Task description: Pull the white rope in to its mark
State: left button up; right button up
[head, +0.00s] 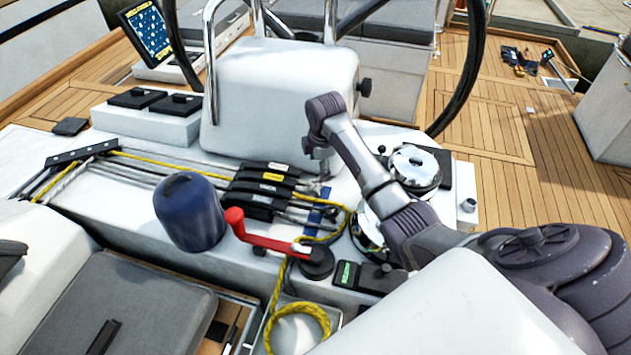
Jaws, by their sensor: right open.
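Several pale grey-white ropes (165,160) run side by side from a black deck organiser (82,153) at the left to a bank of black rope clutches (265,190). I cannot tell for sure which is the white rope, and I make out no mark on it. Pale tails leave the clutches on their right side. My right gripper (320,166) is open, pointing down just right of the clutches, small in the picture and partly hidden by its own wrist. I see nothing in it. My left gripper is out of view.
A yellow rope (276,285) hangs coiled at the front. Chrome winches (414,168) sit right, partly behind my arm. A white pedestal (278,95) rises behind.

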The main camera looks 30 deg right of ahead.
send_over(317, 182)
jog(key=s, duration=0.1)
jog(key=f, duration=0.4)
jog(key=shift+a+f, duration=0.2)
jog(key=shift+a, duration=0.15)
jog(key=f, duration=0.2)
jog(key=w+f, duration=0.1)
jog(key=f, duration=0.2)
jog(key=shift+d+b, duration=0.2)
jog(key=shift+b, duration=0.15)
jog(key=shift+w+f, duration=0.1)
jog(key=shift+f, duration=0.2)
jog(key=shift+c, duration=1.6)
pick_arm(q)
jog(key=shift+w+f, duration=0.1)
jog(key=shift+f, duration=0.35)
pick_arm(e)
jog(key=shift+d, duration=0.1)
grip_shut()
